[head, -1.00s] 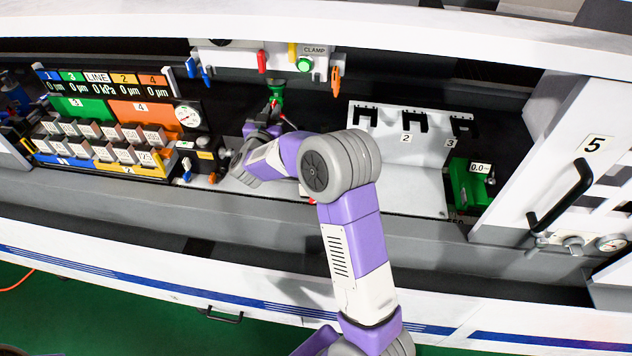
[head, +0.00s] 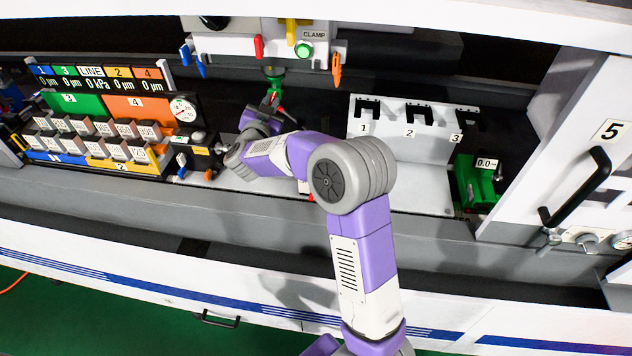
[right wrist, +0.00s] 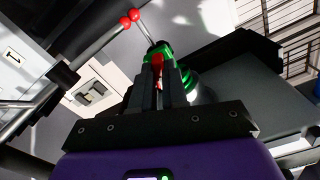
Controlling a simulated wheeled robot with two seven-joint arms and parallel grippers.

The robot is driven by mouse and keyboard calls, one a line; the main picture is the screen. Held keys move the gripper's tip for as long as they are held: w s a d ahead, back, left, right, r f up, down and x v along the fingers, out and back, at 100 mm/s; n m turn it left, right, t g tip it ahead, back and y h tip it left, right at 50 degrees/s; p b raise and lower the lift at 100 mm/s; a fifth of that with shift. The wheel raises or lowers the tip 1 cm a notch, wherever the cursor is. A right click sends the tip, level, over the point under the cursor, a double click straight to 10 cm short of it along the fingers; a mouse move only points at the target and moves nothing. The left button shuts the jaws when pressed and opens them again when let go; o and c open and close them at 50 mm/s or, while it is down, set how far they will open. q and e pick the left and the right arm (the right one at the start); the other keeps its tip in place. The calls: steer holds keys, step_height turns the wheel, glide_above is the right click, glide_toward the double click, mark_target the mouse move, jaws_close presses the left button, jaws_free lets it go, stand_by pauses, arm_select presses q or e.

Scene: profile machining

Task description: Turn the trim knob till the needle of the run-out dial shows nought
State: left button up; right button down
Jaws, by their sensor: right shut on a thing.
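My right gripper (head: 270,103) is below the green part (head: 274,76) that hangs under the white clamp head. In the right wrist view its fingers (right wrist: 160,88) point at the green part (right wrist: 158,50) and are shut on a small red piece (right wrist: 157,64). Thin rods with red balls (right wrist: 130,18) stick out beside it. A white round dial (head: 183,109) with a needle is on the left panel; its reading is too small to tell. I cannot make out which part is the trim knob. My left gripper is out of view.
A white rack (head: 400,130) numbered 1, 2 and 3 stands to the right, with a green block (head: 474,184) beyond it. The clamp head (head: 240,42) has coloured levers.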

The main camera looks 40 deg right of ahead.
stand_by(0.3)
steer(key=shift+f+m+b, duration=0.1)
steer(key=shift+m+b, duration=1.1)
steer(key=shift+b, duration=0.15)
steer(key=c, duration=1)
jaws_free()
steer(key=shift+a, duration=0.1)
steer(key=b+v, duration=0.1)
steer(key=v, duration=0.6)
